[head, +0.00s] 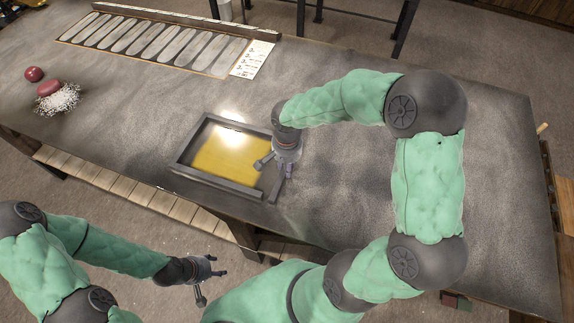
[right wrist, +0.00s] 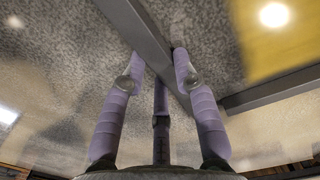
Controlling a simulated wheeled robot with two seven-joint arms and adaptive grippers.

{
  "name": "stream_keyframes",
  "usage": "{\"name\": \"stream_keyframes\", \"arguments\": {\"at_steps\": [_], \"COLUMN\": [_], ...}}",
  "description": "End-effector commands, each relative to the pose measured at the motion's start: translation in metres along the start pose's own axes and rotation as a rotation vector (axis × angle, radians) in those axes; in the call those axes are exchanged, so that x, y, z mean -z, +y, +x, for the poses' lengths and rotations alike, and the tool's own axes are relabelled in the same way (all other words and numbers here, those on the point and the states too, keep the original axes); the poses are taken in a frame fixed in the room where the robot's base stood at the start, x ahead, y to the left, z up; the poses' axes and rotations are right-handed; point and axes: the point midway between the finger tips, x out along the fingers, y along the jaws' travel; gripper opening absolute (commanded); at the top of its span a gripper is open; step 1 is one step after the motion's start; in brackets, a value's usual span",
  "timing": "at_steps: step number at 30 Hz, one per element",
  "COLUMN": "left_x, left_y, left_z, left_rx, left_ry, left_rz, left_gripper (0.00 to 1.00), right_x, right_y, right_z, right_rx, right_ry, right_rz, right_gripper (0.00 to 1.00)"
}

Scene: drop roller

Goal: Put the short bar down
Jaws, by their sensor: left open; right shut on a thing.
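The short bar (head: 275,190) is dark grey and sits at the right side of a rectangle of grey bars around a yellow area (head: 222,158). My right gripper (head: 278,172) is shut on it from above. In the right wrist view the short bar (right wrist: 152,38) runs diagonally between the fingers (right wrist: 160,75), close to the end of another grey bar (right wrist: 270,92). I cannot tell whether the short bar touches the table. My left gripper (head: 212,285) is open and empty, off the table's near edge.
The grey table (head: 370,200) is clear to the right of the rectangle. A long holder with several oval slots (head: 155,42) and a white printed sheet (head: 252,60) lie at the back. Dark red round things (head: 34,74) and a speckled pile (head: 58,100) lie at the left.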

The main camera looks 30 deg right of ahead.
Motion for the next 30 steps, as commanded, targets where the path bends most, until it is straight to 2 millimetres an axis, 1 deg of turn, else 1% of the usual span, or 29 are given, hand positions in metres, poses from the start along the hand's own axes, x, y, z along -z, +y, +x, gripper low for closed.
{"name": "stream_keyframes", "arguments": {"at_steps": [3, 7, 8, 9, 10, 19, 23, 26, 30], "left_x": [0.0, 0.0, 0.0, 0.0, 0.0, 0.0, 0.0, 0.0, 0.0], "left_y": [0.0, -0.001, -0.001, -0.001, -0.001, -0.001, 0.001, 0.001, 0.003], "left_z": [0.0, 0.003, 0.003, 0.002, 0.002, 0.002, -0.002, -0.004, -0.009], "left_rx": [0.0, 0.0, 0.0, 0.0, 0.0, 0.0, 0.0, 0.0, 0.0], "left_ry": [0.0, 0.0, 0.0, 0.0, 0.0, 0.0, 0.0, 0.0, 0.0], "left_rz": [0.0, 0.0, 0.0, 0.0, 0.0, 0.0, 0.0, 0.0, 0.0], "left_gripper": [0.54, 0.54, 0.54, 0.54, 0.54, 0.54, 0.54, 0.54, 0.54], "right_x": [0.001, 0.001, 0.0, 0.0, 0.0, 0.0, 0.0, 0.0, 0.0], "right_y": [-0.001, -0.001, 0.0, 0.0, 0.0, 0.0, 0.0, -0.001, -0.001], "right_z": [-0.001, 0.002, 0.003, 0.002, 0.002, 0.002, -0.002, -0.014, -0.041], "right_rx": [0.002, 0.002, 0.0, 0.0, 0.0, 0.0, 0.0, 0.001, 0.003], "right_ry": [0.002, 0.002, 0.0, 0.0, 0.0, 0.0, 0.0, 0.002, 0.003], "right_rz": [0.001, 0.001, 0.0, 0.0, 0.0, 0.0, 0.0, 0.0, 0.001], "right_gripper": [0.0, 0.0, 0.35, 0.46, 0.53, 0.53, 0.53, 0.53, 0.53]}}
